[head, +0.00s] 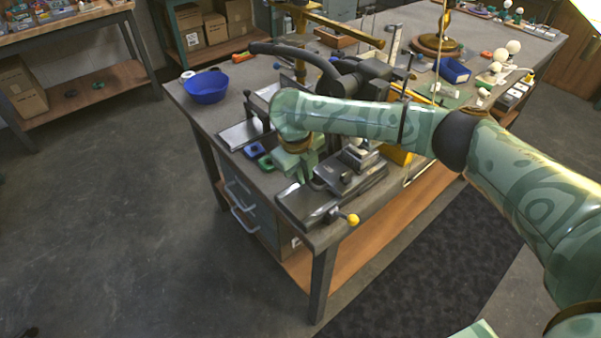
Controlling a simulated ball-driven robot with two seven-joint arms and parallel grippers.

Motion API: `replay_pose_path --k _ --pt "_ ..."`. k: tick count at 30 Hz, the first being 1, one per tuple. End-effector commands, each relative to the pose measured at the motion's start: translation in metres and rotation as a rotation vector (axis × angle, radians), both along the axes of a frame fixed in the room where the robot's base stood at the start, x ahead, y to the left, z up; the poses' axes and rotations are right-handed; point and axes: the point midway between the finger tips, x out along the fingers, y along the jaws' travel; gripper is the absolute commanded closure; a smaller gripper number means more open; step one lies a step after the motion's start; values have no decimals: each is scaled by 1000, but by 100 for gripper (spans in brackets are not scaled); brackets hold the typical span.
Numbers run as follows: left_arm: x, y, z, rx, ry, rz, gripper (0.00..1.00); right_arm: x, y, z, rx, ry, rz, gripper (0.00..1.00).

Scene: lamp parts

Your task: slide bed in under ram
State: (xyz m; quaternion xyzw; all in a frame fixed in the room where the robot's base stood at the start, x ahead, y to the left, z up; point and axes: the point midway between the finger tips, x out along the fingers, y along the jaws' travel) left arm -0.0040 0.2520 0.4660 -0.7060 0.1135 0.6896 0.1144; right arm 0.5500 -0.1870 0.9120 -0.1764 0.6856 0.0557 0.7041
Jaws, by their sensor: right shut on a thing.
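The bed (352,177) looks like a dark sliding block with a stepped fixture on top, on a metal slide (308,207) at the bench's front corner. My right gripper (301,172) points down at the bed's left side and is shut, apparently on the bed's edge; the exact contact is hidden by the hand. The press (362,82) is dark, with a long curved lever (300,56), and stands behind my right forearm. The ram's lower end is hidden by that forearm, so I cannot tell the gap between bed and ram. My left gripper is out of view.
A yellow knob (353,219) sticks out at the slide's front end. Blue and green small blocks (256,151) lie left of the gripper. A blue bowl (206,87) stands at the bench's left end. Bulbs (513,47) and a blue bin (454,71) are farther right.

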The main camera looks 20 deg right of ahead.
Motion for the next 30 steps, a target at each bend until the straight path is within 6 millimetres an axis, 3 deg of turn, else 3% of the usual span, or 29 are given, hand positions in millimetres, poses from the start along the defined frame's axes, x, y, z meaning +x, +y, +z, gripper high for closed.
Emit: replay_pose_path --k 1,3,14,30 --pt "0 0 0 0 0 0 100 2 -3 1 -7 -6 -1 80" --pt "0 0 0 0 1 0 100 2 -3 1 -7 -6 -1 67" --pt "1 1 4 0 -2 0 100 1 -1 9 -4 -6 -1 67" --pt "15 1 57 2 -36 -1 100 -6 20 139 -4 -8 -2 67"
